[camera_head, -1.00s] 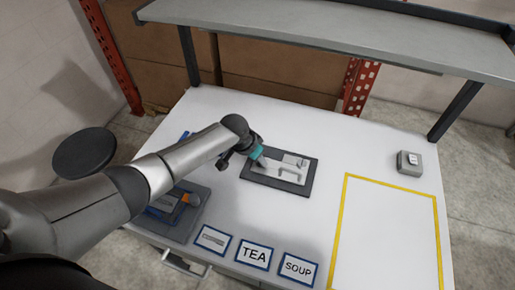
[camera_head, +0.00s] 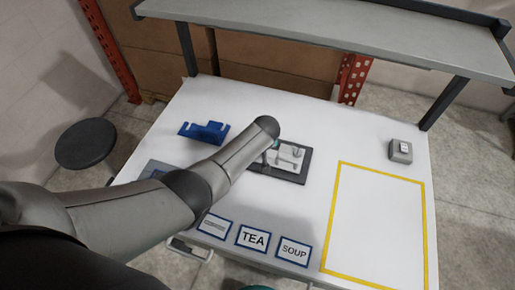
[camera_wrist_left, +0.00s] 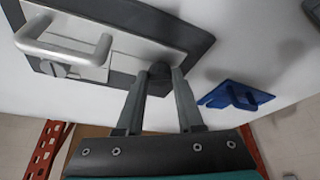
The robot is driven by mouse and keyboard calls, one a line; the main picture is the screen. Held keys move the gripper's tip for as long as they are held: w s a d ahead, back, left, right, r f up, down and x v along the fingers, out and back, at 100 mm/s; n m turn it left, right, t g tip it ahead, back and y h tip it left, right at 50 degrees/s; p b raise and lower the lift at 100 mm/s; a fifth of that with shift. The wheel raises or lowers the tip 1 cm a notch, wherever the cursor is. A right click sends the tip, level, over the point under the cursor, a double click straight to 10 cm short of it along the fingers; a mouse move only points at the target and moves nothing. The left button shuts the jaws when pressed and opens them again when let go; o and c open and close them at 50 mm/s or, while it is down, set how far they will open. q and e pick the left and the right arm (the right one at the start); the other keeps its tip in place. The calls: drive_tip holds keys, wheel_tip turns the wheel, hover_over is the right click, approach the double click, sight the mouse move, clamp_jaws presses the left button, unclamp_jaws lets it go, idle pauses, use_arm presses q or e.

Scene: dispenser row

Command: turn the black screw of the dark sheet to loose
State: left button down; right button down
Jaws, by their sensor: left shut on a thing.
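The dark sheet (camera_head: 294,178) lies on the white table, with a light plate (camera_head: 285,157) on it that bears a handle. In the left wrist view the dark sheet (camera_wrist_left: 190,32) fills the upper left, with the grey handle (camera_wrist_left: 68,48) and a silver slotted screw (camera_wrist_left: 54,69) on its plate. The black screw (camera_wrist_left: 160,69) is a round dark knob at the sheet's edge. My left gripper (camera_wrist_left: 160,80) is shut on it, one finger on each side. In the head view my arm hides the fingers and the screw. My right gripper's fingers do not show.
A blue bracket (camera_head: 203,131) stands left of my arm; it shows in the left wrist view (camera_wrist_left: 236,95) too. A yellow-framed area (camera_head: 378,220) and a small grey box (camera_head: 400,151) are at the right. Labels (camera_head: 252,238) line the front. A shelf (camera_head: 330,32) overhangs the back.

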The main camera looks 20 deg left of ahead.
use_arm(q)
drive_tip(key=shift+s+d+f+n+g+y+b, duration=0.15)
drive_tip(key=shift+f+n+y+b, duration=0.1)
drive_tip(key=shift+n, duration=0.4)
drive_tip(key=shift+s+d+f+n+g+y+b, duration=0.15)
drive_tip(key=shift+n+b, duration=0.1)
drive_tip(key=shift+n, duration=0.4)
drive_tip(key=shift+a, duration=0.1)
drive_tip(key=c, duration=0.9)
unclamp_jaws()
drive_tip(key=shift+w, duration=0.1)
drive_tip(key=o, duration=0.4)
drive_tip(key=shift+w+a+r, duration=0.1)
drive_tip(key=shift+w+r, duration=0.1)
drive_tip(key=shift+w, duration=0.05)
drive_tip(key=shift+r, duration=0.1)
drive_tip(key=shift+s+d+r+p, duration=0.2)
drive_tip(key=shift+r+p, duration=0.15)
drive_tip(key=shift+r, duration=0.15)
drive_tip(key=shift+p+v, duration=1.35)
drive_tip(key=shift+v, duration=5.65)
